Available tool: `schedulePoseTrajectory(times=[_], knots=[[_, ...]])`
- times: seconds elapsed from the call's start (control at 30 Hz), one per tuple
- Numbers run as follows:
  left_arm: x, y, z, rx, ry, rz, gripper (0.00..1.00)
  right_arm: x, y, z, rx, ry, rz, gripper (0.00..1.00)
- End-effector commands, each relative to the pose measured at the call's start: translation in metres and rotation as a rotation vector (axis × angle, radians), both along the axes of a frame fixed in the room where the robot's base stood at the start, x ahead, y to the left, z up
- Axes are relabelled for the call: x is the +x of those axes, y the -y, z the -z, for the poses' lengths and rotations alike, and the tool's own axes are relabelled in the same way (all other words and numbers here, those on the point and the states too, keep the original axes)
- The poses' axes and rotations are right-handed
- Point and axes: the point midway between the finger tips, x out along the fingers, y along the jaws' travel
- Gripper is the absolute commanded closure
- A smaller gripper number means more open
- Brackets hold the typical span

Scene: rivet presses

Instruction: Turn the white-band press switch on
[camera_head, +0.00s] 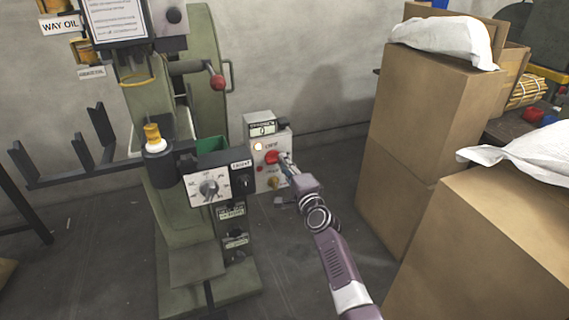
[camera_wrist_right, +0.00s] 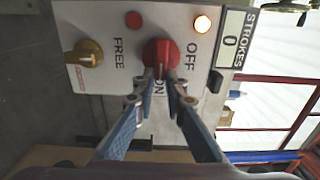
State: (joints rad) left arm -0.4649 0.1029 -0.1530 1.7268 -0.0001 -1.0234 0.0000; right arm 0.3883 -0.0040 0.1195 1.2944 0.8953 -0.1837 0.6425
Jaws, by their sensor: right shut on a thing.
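The green press (camera_head: 205,90) stands against the wall at the left. A pale control box (camera_head: 266,175) is fixed beside it, with a red rotary switch (camera_head: 271,157) on its face. In the wrist view the red switch (camera_wrist_right: 160,53) has the word OFF to its right and ON below it, partly between my fingers. My right gripper (camera_wrist_right: 167,78) is shut on the red switch, one finger on each side. In the head view my right gripper (camera_head: 288,165) reaches it from the lower right. The fingers partly hide the knob, so its exact pointer direction is unclear. My left gripper is out of view.
An orange lamp (camera_wrist_right: 202,24) glows on the box, and the strokes counter (camera_wrist_right: 230,40) reads 0. A yellow knob (camera_wrist_right: 85,55) sits by the word FREE. A dial box (camera_head: 208,188) is left of the switch box. Stacked cardboard boxes (camera_head: 420,110) stand close on the right.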

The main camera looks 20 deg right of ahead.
Motion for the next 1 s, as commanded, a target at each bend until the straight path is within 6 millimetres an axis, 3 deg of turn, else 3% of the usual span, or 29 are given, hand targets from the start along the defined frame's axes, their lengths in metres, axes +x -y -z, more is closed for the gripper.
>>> schedulePoseTrajectory(times=[0.4, 0.43, 0.57, 1.0], knots=[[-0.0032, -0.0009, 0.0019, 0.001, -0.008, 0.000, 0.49, -0.0005, -0.0001, 0.0024, 0.010, -0.003, 0.000, 1.00], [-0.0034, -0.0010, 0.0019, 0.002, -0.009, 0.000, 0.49, -0.0005, -0.0001, 0.0024, 0.009, -0.003, 0.000, 0.86], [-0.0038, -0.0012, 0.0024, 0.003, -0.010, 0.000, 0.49, -0.0004, -0.0001, 0.0019, 0.009, -0.003, 0.000, 0.72], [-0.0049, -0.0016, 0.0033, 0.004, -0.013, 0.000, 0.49, -0.0085, -0.0011, 0.0017, 0.009, -0.001, -0.002, 0.71]])
